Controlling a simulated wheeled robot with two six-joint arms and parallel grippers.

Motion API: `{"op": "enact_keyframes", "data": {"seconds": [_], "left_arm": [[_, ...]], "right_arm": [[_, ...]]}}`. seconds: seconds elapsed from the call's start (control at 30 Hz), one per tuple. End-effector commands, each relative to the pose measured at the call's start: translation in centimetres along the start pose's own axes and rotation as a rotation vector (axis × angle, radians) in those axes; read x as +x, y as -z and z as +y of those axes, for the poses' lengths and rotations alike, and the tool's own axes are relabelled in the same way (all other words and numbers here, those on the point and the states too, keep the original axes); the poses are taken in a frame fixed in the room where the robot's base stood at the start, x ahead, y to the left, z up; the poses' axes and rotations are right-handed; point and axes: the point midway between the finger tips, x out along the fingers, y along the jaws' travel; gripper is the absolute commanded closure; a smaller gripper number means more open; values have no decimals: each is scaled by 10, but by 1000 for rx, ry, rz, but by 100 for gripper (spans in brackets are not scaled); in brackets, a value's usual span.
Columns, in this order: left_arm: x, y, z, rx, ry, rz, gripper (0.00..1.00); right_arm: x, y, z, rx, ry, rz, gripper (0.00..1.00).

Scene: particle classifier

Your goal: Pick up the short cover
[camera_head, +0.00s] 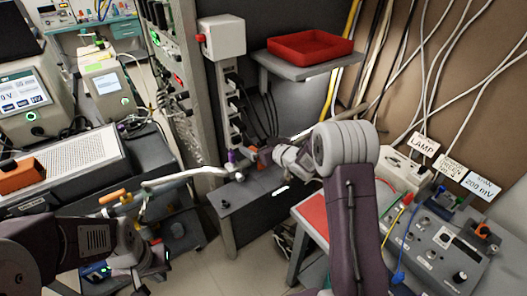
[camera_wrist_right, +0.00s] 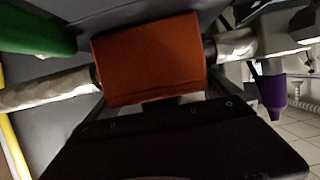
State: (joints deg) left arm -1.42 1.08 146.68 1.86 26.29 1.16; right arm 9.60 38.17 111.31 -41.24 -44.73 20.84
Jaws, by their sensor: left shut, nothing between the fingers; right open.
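An orange-red block-shaped cover (camera_wrist_right: 150,55) sits around a pale pipe in the right wrist view; I take it to be the short cover. In the head view it is a small orange patch (camera_head: 264,160), partly hidden by my right gripper. My right gripper (camera_wrist_right: 155,97) is open close to the cover, its dark fingers at the cover's left and right edges. I cannot tell if they touch it. My left gripper (camera_head: 152,262) is low at the left, shut and empty, away from the cover.
The pale pipe (camera_wrist_right: 48,90) runs to both sides of the cover. A green part (camera_wrist_right: 35,32) is at the left and a purple part (camera_wrist_right: 272,95) at the right. A red tray (camera_head: 310,47) stands on a shelf above. A dark cabinet (camera_head: 250,205) is below.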

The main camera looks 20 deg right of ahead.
Motion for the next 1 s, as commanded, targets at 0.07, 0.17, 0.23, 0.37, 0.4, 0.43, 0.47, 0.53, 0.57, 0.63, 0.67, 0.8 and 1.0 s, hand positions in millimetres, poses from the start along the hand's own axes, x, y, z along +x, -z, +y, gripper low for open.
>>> {"op": "enact_keyframes", "data": {"seconds": [0.07,0.17,0.23,0.37,0.4,0.43,0.47,0.53,0.57,0.63,0.67,0.8,1.0], "left_arm": [[0,0,0,0,0,0,100],[0,0,0,0,0,0,100],[0,0,0,0,0,0,100],[0,0,0,0,0,0,100],[0,0,0,0,0,0,100],[0,0,0,0,0,0,100],[0,0,0,0,0,0,100],[0,0,0,0,0,0,100],[0,0,0,0,0,0,100],[0,0,0,0,0,0,100],[-1,0,0,0,0,0,100],[-5,0,0,0,0,0,100],[-16,2,0,0,0,0,100]], "right_arm": [[0,0,0,0,-1,0,0],[0,0,0,1,-1,0,0],[0,0,0,1,-1,0,19],[0,0,0,1,-1,0,56],[0,1,0,1,-1,1,63],[0,0,0,1,-1,1,63],[0,0,0,1,-1,1,63],[0,0,0,1,-1,1,63],[0,0,0,1,-1,1,63],[-1,2,0,1,-1,1,63],[-1,3,0,0,-1,1,63],[-7,20,0,-1,-1,5,63],[-34,49,17,0,-6,3,63]]}}
